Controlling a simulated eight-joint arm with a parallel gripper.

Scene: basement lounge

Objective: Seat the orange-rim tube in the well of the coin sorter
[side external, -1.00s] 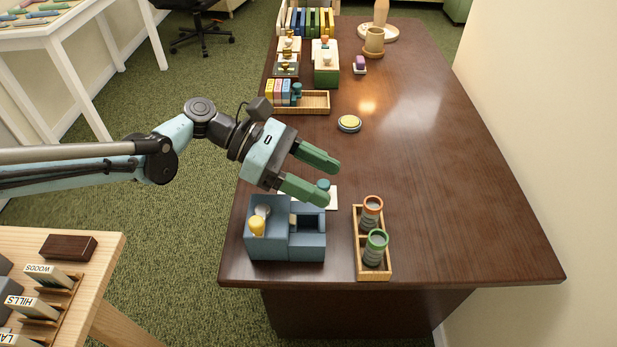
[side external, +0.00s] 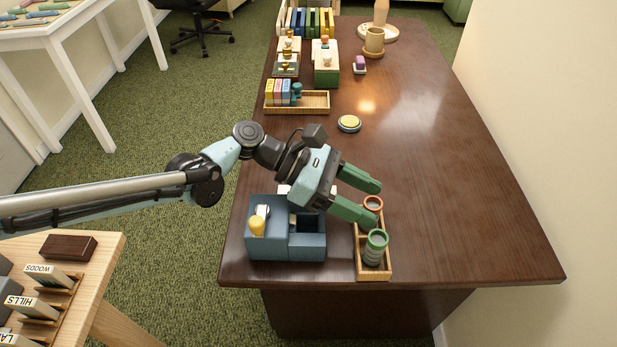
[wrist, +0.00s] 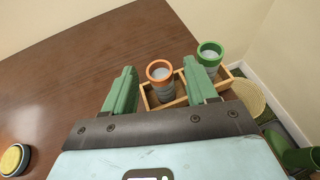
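The orange-rim tube (side external: 374,203) stands upright in the far end of a small wooden rack (side external: 359,262); its lower body is mostly hidden by a finger in the side view. In the wrist view the orange-rim tube (wrist: 160,79) shows between the two fingers. My gripper (side external: 377,205) is open and empty, its green fingertips beside the tube's rim, one on each side; I cannot tell whether they touch it. The coin sorter (side external: 268,248), a blue-grey block with a yellow knob, stands left of the rack. Its open square well (side external: 308,224) is on the right side.
A green-rim tube (side external: 375,246) stands in the rack's near end, close to one finger. A yellow round button (side external: 349,123) sits farther back. A wooden tray (side external: 315,103) with coloured blocks lies behind. The tabletop (side external: 460,200) right of the rack is clear.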

